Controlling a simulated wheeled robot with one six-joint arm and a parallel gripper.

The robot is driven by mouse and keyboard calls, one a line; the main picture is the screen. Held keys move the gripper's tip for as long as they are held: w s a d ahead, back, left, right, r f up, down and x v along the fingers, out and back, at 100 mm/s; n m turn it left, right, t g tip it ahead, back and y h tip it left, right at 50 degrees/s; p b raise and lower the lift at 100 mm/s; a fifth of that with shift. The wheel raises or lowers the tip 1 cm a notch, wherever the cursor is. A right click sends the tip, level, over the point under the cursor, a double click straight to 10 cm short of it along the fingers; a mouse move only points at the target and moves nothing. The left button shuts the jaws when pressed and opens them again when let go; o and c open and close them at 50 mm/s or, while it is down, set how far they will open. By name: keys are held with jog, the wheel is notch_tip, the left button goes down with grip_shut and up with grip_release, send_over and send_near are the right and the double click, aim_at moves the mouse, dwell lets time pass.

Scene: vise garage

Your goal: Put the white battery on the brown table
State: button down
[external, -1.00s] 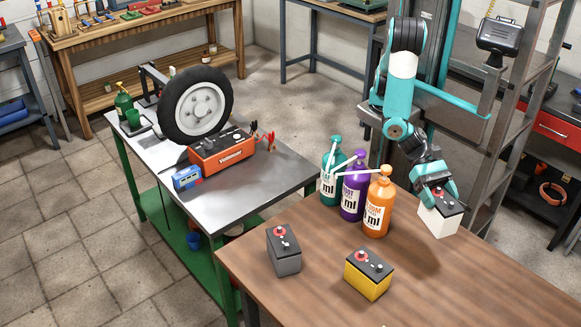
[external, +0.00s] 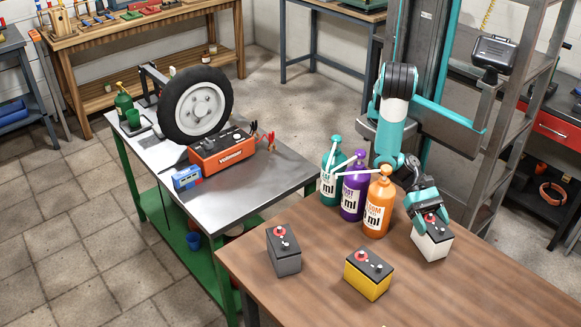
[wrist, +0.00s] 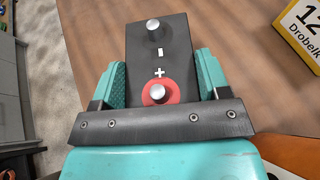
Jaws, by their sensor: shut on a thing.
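The white battery (external: 432,243) has a black top with a red terminal and is at the right of the brown table (external: 330,285). My gripper (external: 428,207) is above it with its fingers on both sides of the battery's top. In the wrist view the battery's dark top (wrist: 158,60), with plus and minus marks, is between the two teal fingers (wrist: 158,82). The battery is upright, at or just above the tabletop; I cannot tell if its base touches.
A yellow battery (external: 368,275) and a grey battery (external: 284,252) stand on the brown table. Orange (external: 377,207), purple (external: 352,198) and teal (external: 332,180) pump bottles stand left of my gripper. The table's front right is clear.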

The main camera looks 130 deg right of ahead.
jog(key=shift+f, duration=0.1)
jog(key=shift+c, duration=0.5)
grip_release()
